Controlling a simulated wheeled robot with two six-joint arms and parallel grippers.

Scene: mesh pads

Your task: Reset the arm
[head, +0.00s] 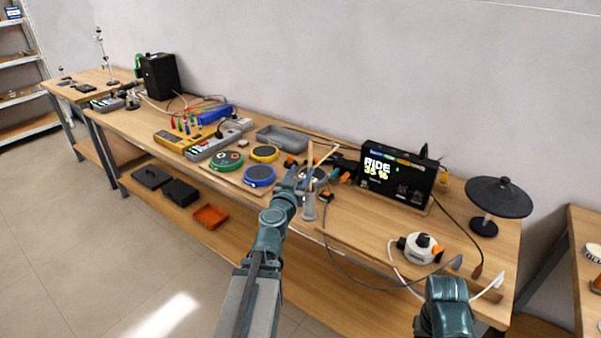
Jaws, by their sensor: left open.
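My left gripper (303,184) is open over the front middle of the workbench, its arm rising from the bottom of the head view. It shows in front of a clear holder (309,210) with pale wooden sticks (310,153); I cannot tell whether it touches them. No object shows clearly between its fingers. Round mesh pads lie left of the left gripper: green (226,161), yellow (264,153) and blue (259,175). A dark round pad (313,175) sits partly hidden behind it.
A lit display box (397,177), a white round device (421,248) and a black disc on a stand (499,198) stand to the right. A grey tray (282,139) and a yellow device (178,139) are at the left. Cables hang over the front edge.

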